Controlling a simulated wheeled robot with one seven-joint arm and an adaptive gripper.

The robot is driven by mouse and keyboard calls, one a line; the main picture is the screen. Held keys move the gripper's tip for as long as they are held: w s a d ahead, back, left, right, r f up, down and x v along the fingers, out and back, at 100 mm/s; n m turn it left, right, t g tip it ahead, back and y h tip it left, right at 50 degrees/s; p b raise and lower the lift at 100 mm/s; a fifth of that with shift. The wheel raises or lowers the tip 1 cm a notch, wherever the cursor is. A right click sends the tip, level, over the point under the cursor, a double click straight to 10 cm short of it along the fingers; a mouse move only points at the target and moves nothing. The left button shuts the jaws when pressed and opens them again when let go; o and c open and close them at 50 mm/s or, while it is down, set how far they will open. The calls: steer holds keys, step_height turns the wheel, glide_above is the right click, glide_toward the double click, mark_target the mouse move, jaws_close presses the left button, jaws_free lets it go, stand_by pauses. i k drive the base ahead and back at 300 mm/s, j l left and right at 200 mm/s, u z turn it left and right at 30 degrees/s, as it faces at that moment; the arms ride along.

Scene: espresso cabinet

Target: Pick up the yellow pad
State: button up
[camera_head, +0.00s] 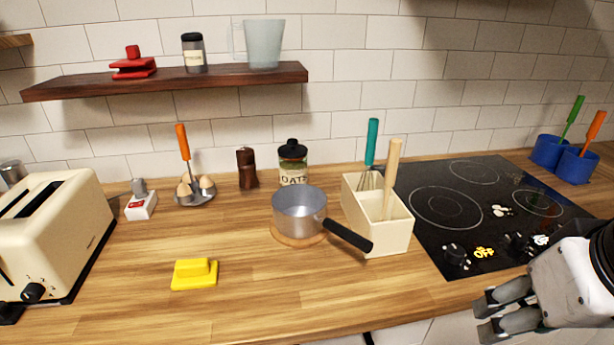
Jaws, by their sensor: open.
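The yellow pad (195,274) lies flat on the wooden counter, left of the middle and near the front edge. It has a raised grip block on top and its top and front are unobstructed. My gripper (482,318) is at the lower right, in front of the counter edge below the stove. It is open and empty, with its fingers pointing left. It is far to the right of the pad and apart from it.
A saucepan (299,211) with a black handle sits on a round wooden mat right of the pad. A cream utensil box (391,227) stands between pan and black cooktop (475,209). A cream toaster (52,236) is at left. Counter around the pad is clear.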

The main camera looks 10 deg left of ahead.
mark_target(197, 274)
steer(key=j, duration=0.75)
steer(key=i+j, duration=0.15)
steer(key=j, duration=0.55)
